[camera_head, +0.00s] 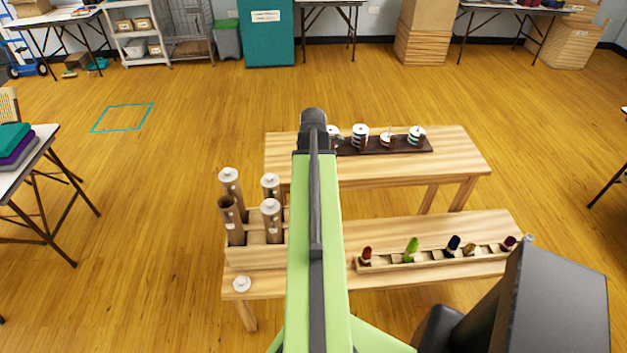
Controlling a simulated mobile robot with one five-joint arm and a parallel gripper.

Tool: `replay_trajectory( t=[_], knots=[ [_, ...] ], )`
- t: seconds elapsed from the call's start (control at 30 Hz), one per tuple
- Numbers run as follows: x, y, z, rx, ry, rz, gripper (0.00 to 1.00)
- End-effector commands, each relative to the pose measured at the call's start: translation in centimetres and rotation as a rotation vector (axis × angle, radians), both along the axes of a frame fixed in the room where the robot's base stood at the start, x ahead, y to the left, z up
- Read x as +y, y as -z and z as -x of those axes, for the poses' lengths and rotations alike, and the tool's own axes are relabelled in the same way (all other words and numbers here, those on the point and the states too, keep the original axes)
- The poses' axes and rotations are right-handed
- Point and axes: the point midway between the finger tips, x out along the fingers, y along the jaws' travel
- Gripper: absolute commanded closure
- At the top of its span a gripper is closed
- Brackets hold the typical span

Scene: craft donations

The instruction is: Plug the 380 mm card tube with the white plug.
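Several brown card tubes stand upright in a wooden rack at the left end of the near bench. The front-left tube (234,225) has a dark, open top. The back-left tube (234,190), the back-right tube (270,186) and the front-right tube (273,226) have white tops. I cannot read any tube's length. A loose white plug (242,284) lies on the bench's front left corner, in front of the rack (256,257). My green arm reaches forward over the benches, right of the rack. Its dark far end shows, but no gripper fingers are visible.
A dark board (372,148) with several spools stands on the far bench (450,165). A wooden tray (400,262) with several coloured bundles lies on the near bench (370,228), right of my arm. A table (20,180) with folded cloth stands at left. The floor around is mostly clear.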

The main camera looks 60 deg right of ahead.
Motion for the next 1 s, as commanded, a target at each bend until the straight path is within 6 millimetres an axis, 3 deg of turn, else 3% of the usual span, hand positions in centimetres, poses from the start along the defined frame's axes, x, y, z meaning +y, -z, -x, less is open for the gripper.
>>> replay_trajectory(
  t=[0.37,0.4,0.47,0.77,1.0],
  knots=[
    [0.0,0.9,0.0,0.0,-0.001,0.0,0.77],
    [0.0,0.8,0.0,0.0,-0.001,0.0,0.37],
    [0.0,0.8,0.0,0.0,-0.001,0.0,0.31],
    [0.0,0.6,-0.1,0.0,-0.001,0.0,0.31],
    [0.1,-1.4,-0.1,0.0,-0.001,0.0,0.31]
  ],
)
